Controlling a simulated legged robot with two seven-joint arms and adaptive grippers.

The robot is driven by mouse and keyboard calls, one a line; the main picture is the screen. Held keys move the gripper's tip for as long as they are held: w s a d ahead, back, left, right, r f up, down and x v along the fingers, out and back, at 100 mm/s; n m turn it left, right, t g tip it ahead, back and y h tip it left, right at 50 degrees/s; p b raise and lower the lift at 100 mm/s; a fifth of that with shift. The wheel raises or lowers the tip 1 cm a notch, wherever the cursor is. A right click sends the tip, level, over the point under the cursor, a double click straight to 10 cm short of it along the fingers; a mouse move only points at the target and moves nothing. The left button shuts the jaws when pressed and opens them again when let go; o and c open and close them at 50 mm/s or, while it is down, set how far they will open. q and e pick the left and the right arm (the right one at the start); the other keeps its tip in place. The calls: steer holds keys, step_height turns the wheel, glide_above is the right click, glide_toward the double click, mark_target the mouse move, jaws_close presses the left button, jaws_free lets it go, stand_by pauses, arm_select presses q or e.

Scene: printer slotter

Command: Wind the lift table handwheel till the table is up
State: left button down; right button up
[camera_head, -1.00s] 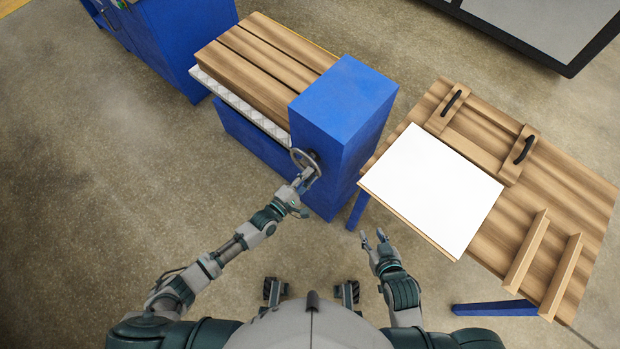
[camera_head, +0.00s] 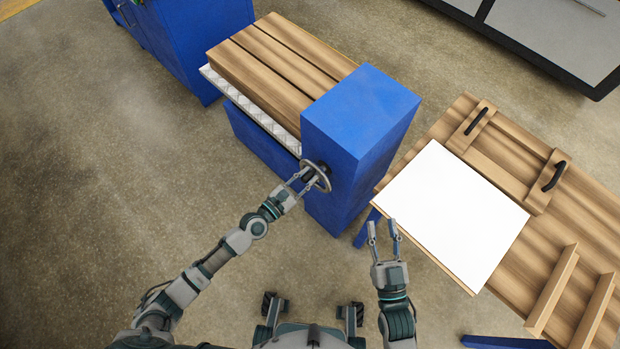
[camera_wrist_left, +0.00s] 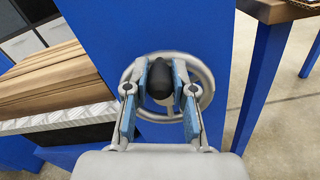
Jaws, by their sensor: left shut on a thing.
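The handwheel (camera_head: 322,177) is a grey ring on the front face of the blue lift column (camera_head: 342,150). In the left wrist view the handwheel rim (camera_wrist_left: 206,84) shows behind a dark rounded knob (camera_wrist_left: 160,80). My left gripper (camera_head: 303,178) is at the wheel, and in the left wrist view its two blue-padded fingers (camera_wrist_left: 160,84) are shut on the knob from both sides. The lift table (camera_head: 249,108) has a metal tread plate and carries a stack of wooden boards (camera_head: 280,60). My right gripper (camera_head: 383,228) is open and empty beside the workbench.
A wooden workbench (camera_head: 590,222) with a white sheet (camera_head: 455,210), two black-handled blocks and two wooden rails stands to the right. A blue cabinet (camera_head: 195,45) is at the back left. The floor at left is clear.

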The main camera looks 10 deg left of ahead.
arm_select(q)
steer(key=shift+w+a+f+n, duration=0.15)
steer(key=shift+a+f+n, duration=0.15)
steer(key=shift+n, duration=0.4)
arm_select(e)
steer(key=shift+s+r+t, duration=0.2)
steer(key=shift+r+t, duration=0.3)
steer(key=shift+r, duration=0.05)
arm_select(q)
steer(key=c, duration=1.3)
jaws_free()
steer(key=o, duration=0.3)
steer(key=shift+w, duration=0.1)
steer(key=shift+o, duration=0.2)
arm_select(e)
steer(key=shift+w+f, duration=0.1)
steer(key=shift+w, duration=0.05)
arm_select(q)
steer(key=shift+r, duration=0.1)
steer(key=shift+a, duration=0.1)
steer(key=v, duration=1.2)
